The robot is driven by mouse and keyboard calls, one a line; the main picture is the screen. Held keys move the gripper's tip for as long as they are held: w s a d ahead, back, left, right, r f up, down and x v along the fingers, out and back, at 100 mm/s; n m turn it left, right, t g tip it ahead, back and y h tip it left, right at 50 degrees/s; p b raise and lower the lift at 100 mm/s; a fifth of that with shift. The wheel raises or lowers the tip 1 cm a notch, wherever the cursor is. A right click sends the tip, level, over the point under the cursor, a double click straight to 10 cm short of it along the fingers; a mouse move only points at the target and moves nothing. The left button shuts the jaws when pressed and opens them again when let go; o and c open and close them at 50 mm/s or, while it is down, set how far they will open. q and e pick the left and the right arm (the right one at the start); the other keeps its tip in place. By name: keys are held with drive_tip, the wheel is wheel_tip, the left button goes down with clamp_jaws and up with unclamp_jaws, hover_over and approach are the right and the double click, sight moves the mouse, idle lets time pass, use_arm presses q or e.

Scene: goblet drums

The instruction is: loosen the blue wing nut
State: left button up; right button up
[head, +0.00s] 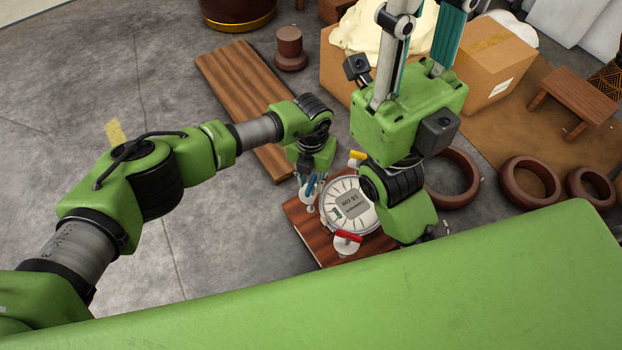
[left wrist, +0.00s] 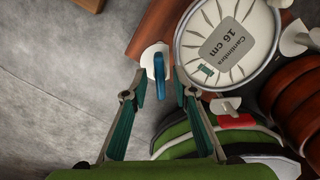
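The blue wing nut (head: 311,184) sits on a white clamp at the left edge of a round drumhead jig (head: 340,192) marked "16 cm", on a reddish wooden board (head: 317,243). In the left wrist view the blue wing nut (left wrist: 159,64) stands lengthwise in the picture, just beyond my fingertips. My left gripper (left wrist: 157,95) is open, its teal-padded fingers either side of the nut's line, with no visible contact. In the head view my left gripper (head: 309,179) points down by the nut, its fingers partly hidden. My right gripper (head: 425,30) is raised, fingers upward and apart, empty.
A red wing nut (head: 348,236) is at the jig's near side, and a yellow one (head: 356,156) at its far side. A plank (head: 240,90) lies behind. Wooden rings (head: 530,181) and a cardboard box (head: 497,75) are at right.

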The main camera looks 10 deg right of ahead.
sight(312, 182)
use_arm(q)
drive_tip(key=shift+r, duration=0.1)
wheel_tip(312, 182, up, 12)
idle(0.5)
idle(0.4)
